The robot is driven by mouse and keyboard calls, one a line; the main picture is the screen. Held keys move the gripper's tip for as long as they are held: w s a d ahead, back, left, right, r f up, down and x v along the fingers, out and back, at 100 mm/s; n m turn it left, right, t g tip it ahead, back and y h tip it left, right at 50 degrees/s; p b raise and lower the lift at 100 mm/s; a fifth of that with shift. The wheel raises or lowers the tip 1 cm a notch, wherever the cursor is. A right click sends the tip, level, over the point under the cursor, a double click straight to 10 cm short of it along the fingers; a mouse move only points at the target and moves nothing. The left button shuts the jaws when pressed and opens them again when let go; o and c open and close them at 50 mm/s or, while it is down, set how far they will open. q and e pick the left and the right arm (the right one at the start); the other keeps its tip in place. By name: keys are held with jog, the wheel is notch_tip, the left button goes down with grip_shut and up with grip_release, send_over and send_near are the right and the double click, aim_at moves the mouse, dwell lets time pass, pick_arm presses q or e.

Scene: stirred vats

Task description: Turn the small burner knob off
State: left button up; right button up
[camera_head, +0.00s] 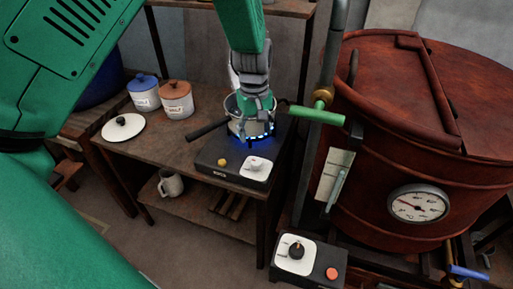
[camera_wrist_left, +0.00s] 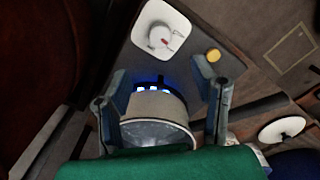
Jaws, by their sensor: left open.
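The small burner (camera_head: 213,163) is a black box on the wooden table, with a ring of blue flames lit under a metal pot (camera_head: 238,107). Its pale knob (camera_head: 257,163) sits on a white plate on the box's front. In the left wrist view the knob (camera_wrist_left: 160,35) is at the top, beyond my fingertips. My left gripper (camera_head: 252,122) comes down from above at the pot. In the left wrist view my left gripper (camera_wrist_left: 164,76) has its fingers spread, with the pot (camera_wrist_left: 155,115) showing between them; I cannot tell whether they touch it. My right gripper is not in view.
A yellow button (camera_head: 222,162) is beside the knob. A green-handled lever (camera_head: 316,115) and red vat (camera_head: 385,150) stand to the right. Another box with a black knob (camera_head: 297,250) is in front. Two jars (camera_head: 176,99) and a white lid (camera_head: 123,127) are left.

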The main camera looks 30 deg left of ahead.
aim_at(256, 160)
pick_arm(q)
notch_tip(256, 160, down, 12)
jog(key=n+p, duration=0.1)
jog(key=n, duration=0.3)
jog(key=n+p, duration=0.1)
jog(key=n, duration=0.4)
jog(key=shift+d+f+n+p, duration=0.15)
jog(key=shift+n+p, duration=0.15)
jog(key=shift+p, duration=0.1)
jog(key=shift+c, duration=0.4)
jog(key=c, duration=1.1)
